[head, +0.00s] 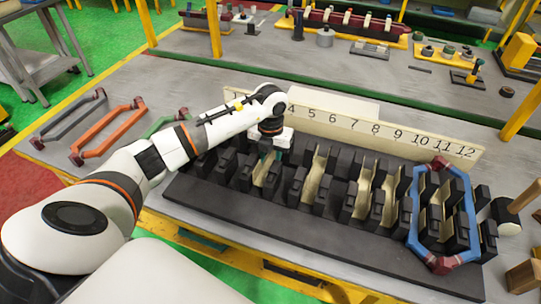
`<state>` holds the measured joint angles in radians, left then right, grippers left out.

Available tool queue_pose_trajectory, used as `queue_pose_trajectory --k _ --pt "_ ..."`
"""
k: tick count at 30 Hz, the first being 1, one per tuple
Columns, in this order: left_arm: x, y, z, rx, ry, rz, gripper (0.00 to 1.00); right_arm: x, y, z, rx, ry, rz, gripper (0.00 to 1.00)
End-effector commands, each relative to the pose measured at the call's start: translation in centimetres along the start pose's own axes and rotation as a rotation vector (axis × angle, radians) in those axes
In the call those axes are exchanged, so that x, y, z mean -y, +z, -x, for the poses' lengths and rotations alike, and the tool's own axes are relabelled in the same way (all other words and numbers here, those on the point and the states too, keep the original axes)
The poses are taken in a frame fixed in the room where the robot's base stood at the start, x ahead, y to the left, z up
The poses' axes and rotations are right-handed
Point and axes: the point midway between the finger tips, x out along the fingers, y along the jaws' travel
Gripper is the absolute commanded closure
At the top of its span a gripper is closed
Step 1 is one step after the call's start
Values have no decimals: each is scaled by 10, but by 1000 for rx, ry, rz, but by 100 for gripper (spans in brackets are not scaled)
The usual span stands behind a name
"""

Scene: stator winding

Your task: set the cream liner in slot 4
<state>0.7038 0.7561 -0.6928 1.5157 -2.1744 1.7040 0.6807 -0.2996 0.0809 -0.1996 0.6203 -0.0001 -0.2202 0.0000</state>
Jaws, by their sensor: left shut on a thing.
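The black stator block (300,228) lies on the table with a row of slots between dark teeth. A number board (375,133) stands behind it; 4 to 12 are readable, and my left arm covers the lower numbers. My left gripper (267,151) points down over the left part of the block, near the slot below number 4. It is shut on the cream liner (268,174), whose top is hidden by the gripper. The liner's lower part is between the teeth; I cannot tell whether it touches the slot floor. My right gripper is not in view.
Other cream liners (317,178) sit in slots further right. A blue coil (414,208) with dark red ends lies across the right end. Grey, orange (105,135) and green coils lie at left. A mallet (523,197) is at the right edge.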

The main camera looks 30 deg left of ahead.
Motion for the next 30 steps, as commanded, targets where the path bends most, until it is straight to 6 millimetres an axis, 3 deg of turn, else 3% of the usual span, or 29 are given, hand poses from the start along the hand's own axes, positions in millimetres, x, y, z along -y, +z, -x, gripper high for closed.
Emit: queue_pose_trajectory --k 30 --pt "0 0 -7 0 0 0 80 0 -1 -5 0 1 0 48"
